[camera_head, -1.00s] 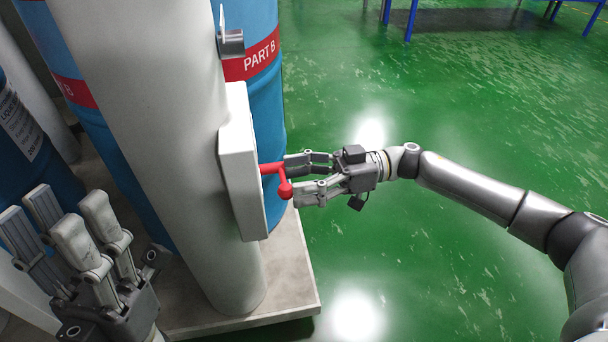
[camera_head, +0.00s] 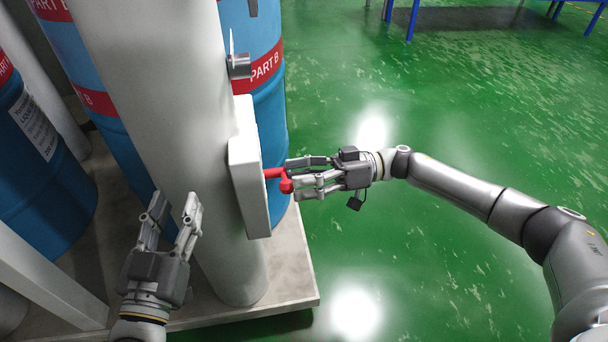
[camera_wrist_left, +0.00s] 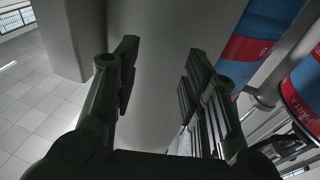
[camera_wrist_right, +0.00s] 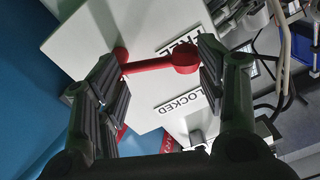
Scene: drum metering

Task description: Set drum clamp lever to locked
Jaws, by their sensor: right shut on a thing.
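The red clamp lever (camera_head: 274,173) sticks out from a white panel (camera_head: 248,180) on the grey column. Its round knob is toward my right gripper (camera_head: 293,178). In the right wrist view, the lever (camera_wrist_right: 150,65) lies across between the two fingers of my right gripper (camera_wrist_right: 165,68), which is shut on it. The panel there carries a FREE label (camera_wrist_right: 180,44) and a LOCKED label (camera_wrist_right: 179,103). The lever lies close to the FREE label. My left gripper (camera_head: 176,206) is open and empty in front of the column, fingers pointing up in the head view.
Blue drums (camera_head: 262,105) with red bands stand behind the column (camera_head: 160,100). Another blue drum (camera_head: 40,165) is at the left. A pale plinth (camera_head: 285,275) lies under the column. Green floor (camera_head: 440,260) to the right is open.

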